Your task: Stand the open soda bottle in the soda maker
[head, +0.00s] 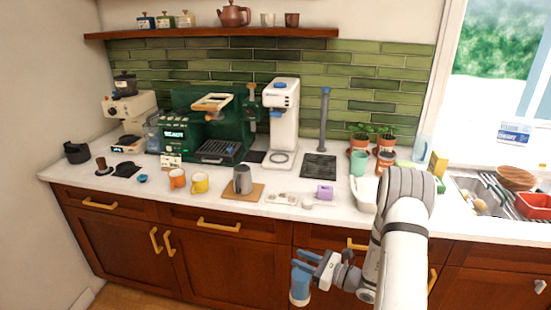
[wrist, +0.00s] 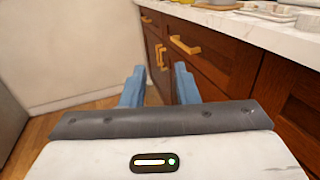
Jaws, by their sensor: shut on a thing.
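The soda maker (head: 284,115) is a tall white machine with blue marks near its top, standing on the counter against the green tiles. Its round base plate (head: 281,158) looks empty. My gripper (head: 301,268) is low in front of the cabinets, below the counter edge, well apart from the soda maker. It is shut on a pale blue, bottle-like thing (head: 300,289), which I take for the soda bottle; it hangs about upright. In the wrist view, my gripper (wrist: 160,92) shows two blue fingers; the bottle cannot be made out between them, and its mouth is not clear.
A green coffee machine (head: 208,125) stands left of the soda maker; a dark mat (head: 319,167) with a tall grey column (head: 324,118) stands right. The cabinet front (head: 210,260) is close.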

